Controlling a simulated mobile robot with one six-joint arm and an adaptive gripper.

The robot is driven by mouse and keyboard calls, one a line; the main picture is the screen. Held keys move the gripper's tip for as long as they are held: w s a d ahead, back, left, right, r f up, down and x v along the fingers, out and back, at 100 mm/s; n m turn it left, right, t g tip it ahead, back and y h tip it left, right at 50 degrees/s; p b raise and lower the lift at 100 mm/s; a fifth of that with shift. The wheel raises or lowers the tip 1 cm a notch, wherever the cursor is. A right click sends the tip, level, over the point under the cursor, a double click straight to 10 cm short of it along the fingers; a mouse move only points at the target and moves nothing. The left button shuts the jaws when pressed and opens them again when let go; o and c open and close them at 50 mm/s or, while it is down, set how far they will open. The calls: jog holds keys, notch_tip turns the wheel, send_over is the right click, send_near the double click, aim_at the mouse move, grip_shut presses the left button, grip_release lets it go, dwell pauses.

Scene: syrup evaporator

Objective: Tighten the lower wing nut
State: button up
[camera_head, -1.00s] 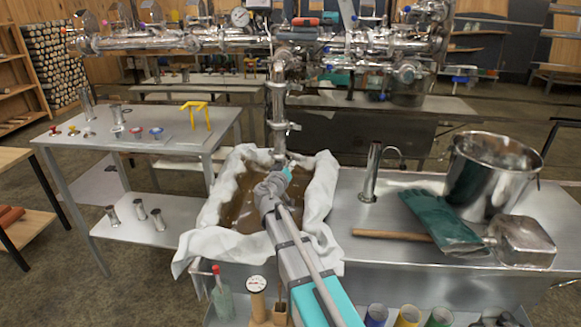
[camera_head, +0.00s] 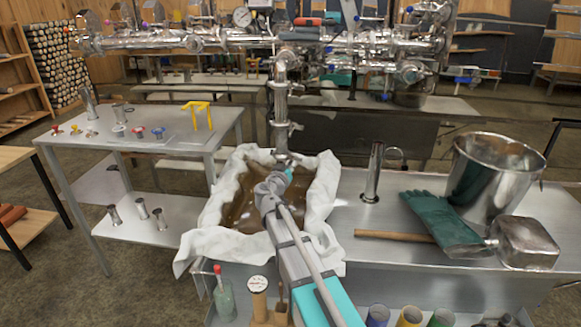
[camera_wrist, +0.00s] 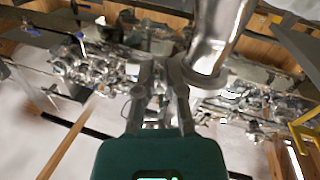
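A shiny vertical pipe (camera_head: 280,105) hangs from the evaporator's pipework above a cloth-lined pan. Its lower clamp (camera_head: 284,126) has a small part sticking out to the right, which may be the lower wing nut; it is too small to be sure. My gripper (camera_head: 288,164) is just below and beside the pipe's lower end. In the wrist view, the two fingers of my gripper (camera_wrist: 161,66) stand apart with a gap between them and nothing clearly held. The pipe (camera_wrist: 212,38) with its flanged end is close to the right finger. I cannot make out a wing nut there.
The pan (camera_head: 240,212) of brown liquid, draped with white cloth (camera_head: 318,200), lies under my arm. To the right are a steel cylinder (camera_head: 373,175), a green glove (camera_head: 440,220), a bucket (camera_head: 490,180) and a scoop (camera_head: 525,243). A table (camera_head: 170,140) stands left.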

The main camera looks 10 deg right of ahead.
jog(key=shift+o, duration=0.5)
jog(key=shift+w+a+r, duration=0.1)
jog(key=shift+w+r, duration=0.05)
jog(key=shift+r, duration=0.05)
jog(key=shift+s, duration=0.25)
jog(key=v, duration=1.1)
jog(key=shift+s+a, duration=0.25)
jog(key=shift+s, duration=0.05)
